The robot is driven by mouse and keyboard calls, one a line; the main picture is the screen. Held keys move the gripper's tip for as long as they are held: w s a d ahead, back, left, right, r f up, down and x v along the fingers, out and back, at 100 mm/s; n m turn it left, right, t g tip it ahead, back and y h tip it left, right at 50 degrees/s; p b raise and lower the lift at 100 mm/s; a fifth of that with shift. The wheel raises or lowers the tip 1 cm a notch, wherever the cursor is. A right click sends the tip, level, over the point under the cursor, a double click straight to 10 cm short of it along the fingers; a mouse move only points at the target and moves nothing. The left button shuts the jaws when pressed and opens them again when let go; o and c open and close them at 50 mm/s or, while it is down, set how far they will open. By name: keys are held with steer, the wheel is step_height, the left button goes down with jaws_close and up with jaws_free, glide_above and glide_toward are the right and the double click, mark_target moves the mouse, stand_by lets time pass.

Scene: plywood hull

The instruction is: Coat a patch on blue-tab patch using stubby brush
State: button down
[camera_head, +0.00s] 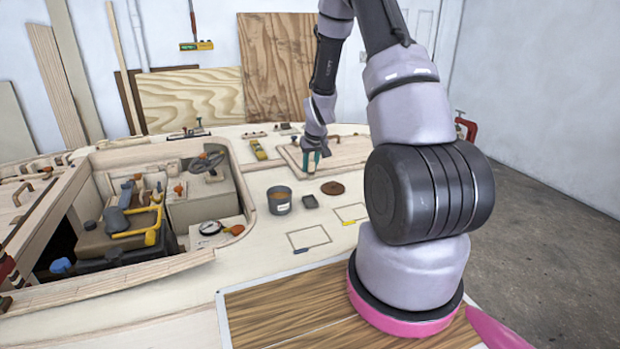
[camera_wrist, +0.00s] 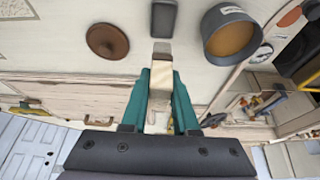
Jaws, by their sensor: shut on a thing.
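My gripper (camera_head: 315,160) is at the back of the deck, beyond the pot, its teal fingers pointing down. In the wrist view the gripper (camera_wrist: 160,85) is shut on a short pale wooden piece with a greyish end, which looks like the stubby brush (camera_wrist: 161,74). The brush cannot be made out in the head view. The blue-tab patch (camera_head: 310,238) is an outlined rectangle on the deck with a blue tab on its near edge. It lies in front of the pot, well apart from my gripper, and does not show in the wrist view.
A grey pot (camera_head: 279,200) with amber contents stands on the deck; it also shows in the wrist view (camera_wrist: 232,35). Beside it are a small dark tray (camera_head: 310,202) and a brown disc (camera_head: 333,188). A yellow-tab patch (camera_head: 352,213) lies right. An open bay is at left.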

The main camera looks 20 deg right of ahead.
steer(key=shift+a, duration=0.1)
steer(key=a+r, duration=0.1)
steer(key=a, duration=1)
steer(key=shift+w+f, duration=0.2)
steer(key=shift+f, duration=2.55)
steer(key=shift+f, duration=0.55)
step_height(320, 180, up, 7)
stand_by(0.7)
stand_by(0.3)
